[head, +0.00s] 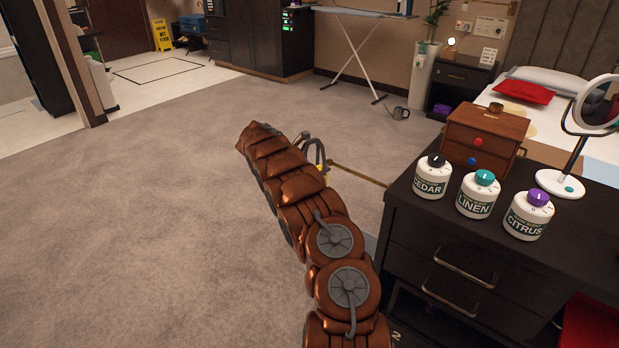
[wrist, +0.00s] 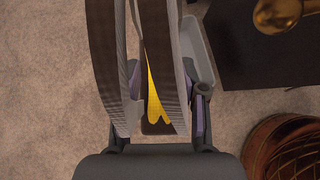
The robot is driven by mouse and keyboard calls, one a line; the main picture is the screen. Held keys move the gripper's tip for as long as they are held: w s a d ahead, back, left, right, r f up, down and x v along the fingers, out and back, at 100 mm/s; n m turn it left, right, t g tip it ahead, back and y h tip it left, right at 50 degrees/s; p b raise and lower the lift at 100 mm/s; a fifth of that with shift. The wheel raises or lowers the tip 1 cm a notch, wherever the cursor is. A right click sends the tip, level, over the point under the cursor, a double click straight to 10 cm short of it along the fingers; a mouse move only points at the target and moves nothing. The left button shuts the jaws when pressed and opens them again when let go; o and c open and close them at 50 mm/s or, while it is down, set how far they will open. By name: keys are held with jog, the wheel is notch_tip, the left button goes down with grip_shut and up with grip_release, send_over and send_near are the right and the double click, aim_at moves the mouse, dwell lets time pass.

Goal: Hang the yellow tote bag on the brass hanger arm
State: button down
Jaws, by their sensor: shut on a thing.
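My gripper (wrist: 162,95) is shut on the strap of the yellow tote bag. In the wrist view, dark and pale grey strap bands run between the fingers, with a narrow strip of the yellow tote bag (wrist: 154,98) showing between them. In the head view, my gripper (head: 314,152) is mostly behind my copper arm, and only a small yellow patch of the bag (head: 323,172) shows. The brass hanger arm (head: 358,175) shows as a thin bar right of my gripper, beside the dark cabinet. A rounded brass end (wrist: 282,12) is at the wrist view's top right, apart from the straps.
The dark cabinet (head: 470,235) holds several labelled white jars, a wooden box (head: 484,138) and a round mirror (head: 590,110). A kettle-like grey item (head: 401,113) is on the floor near the ironing board (head: 357,50). Carpet (head: 140,220) at left is clear.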

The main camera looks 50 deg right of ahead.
jog(key=shift+s+d+f, duration=0.2)
jog(key=shift+s+f, duration=0.1)
jog(key=s+f+b, duration=0.3)
jog(key=s+b, duration=0.7)
jog(key=s, duration=0.6)
jog(key=shift+s+d, duration=0.35)
dwell(1.9)
jog(key=shift+f, duration=0.2)
dwell(0.4)
jog(key=c, duration=0.6)
grip_release()
jog(key=shift+o, duration=0.2)
